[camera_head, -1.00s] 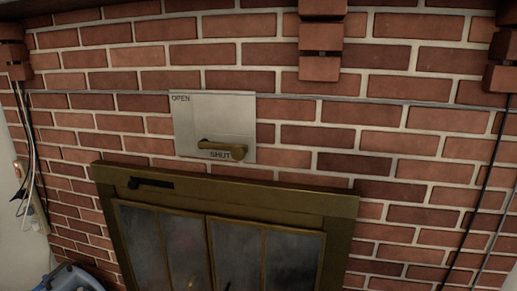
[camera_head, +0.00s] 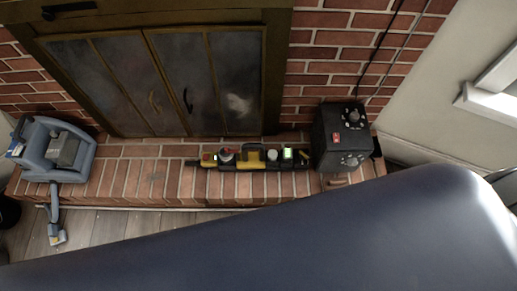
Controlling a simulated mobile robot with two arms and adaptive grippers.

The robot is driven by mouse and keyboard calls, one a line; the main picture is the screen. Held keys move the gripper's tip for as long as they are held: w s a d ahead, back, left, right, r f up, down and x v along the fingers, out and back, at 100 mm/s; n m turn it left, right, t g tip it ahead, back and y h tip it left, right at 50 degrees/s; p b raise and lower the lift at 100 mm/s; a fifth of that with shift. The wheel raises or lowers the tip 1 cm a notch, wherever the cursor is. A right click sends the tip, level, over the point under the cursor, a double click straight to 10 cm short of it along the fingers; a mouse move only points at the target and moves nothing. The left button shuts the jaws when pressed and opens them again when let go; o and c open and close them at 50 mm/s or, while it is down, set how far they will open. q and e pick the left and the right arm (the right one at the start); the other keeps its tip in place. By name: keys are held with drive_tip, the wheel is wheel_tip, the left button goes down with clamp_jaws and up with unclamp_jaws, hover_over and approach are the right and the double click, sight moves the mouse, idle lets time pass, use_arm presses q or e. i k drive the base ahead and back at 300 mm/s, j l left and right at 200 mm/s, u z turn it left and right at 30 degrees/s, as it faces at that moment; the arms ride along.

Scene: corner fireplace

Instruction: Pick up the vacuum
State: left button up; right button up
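A blue-grey machine (camera_head: 60,151) sits at the left end of the raised brick hearth. A hose-like part (camera_head: 56,218) hangs from it over the front edge to the wood floor. It may be the vacuum. A long, low yellow-and-black object (camera_head: 252,158) lies on the hearth in front of the fireplace doors, with small red, white and green parts along it. I cannot tell exactly what it is. Neither of my grippers is in view.
A black box with knobs (camera_head: 341,138) stands at the hearth's right end. The fireplace doors (camera_head: 207,80) are shut. A large smooth dark-blue surface (camera_head: 300,245) fills the foreground and hides much of the floor. Bare brick hearth (camera_head: 145,178) lies between the machine and the yellow object.

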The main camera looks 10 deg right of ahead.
sight(244, 160)
drive_tip(key=k+l, duration=0.7)
drive_tip(key=k, duration=0.1)
